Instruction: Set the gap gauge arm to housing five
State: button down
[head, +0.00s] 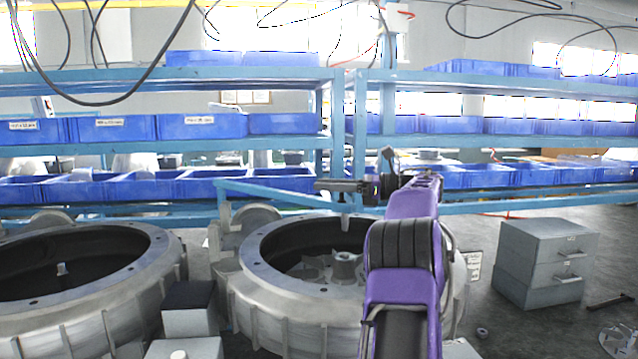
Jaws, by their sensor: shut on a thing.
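My purple arm reaches forward over the right-hand round metal housing (262,262). My gripper (372,188) is at its far end, above the housing's back rim, small and partly hidden by my own wrist. It is shut on a slim dark grey bar (338,186) that sticks out to the left, roughly level; this looks like the gap gauge arm. Its pivot and any housing numbers cannot be made out. A second open housing (158,278) stands at the left. The right-hand housing holds a grey hub (345,264) inside.
Blue racks (270,142) with several blue bins run across behind the housings. Dark-topped block (190,305) stands between the housings. A grey drawer cabinet (545,262) stands at the right, with a hammer-like tool (610,300) on the floor. Floor between cabinet and housing is mostly clear.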

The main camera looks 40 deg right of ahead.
jog(key=shift+d+r, duration=0.25)
jog(key=shift+r, duration=0.1)
dwell(0.4)
jog(key=c, duration=0.7)
grip_release()
jog(key=shift+w+d, duration=0.1)
jog(key=shift+o, duration=1.1)
jog(key=shift+d+f, duration=0.15)
jog(key=shift+o, duration=0.2)
jog(key=shift+f, duration=0.1)
jog(key=p+v, duration=0.1)
jog(key=v, duration=1.1)
jog(key=shift+w, duration=0.2)
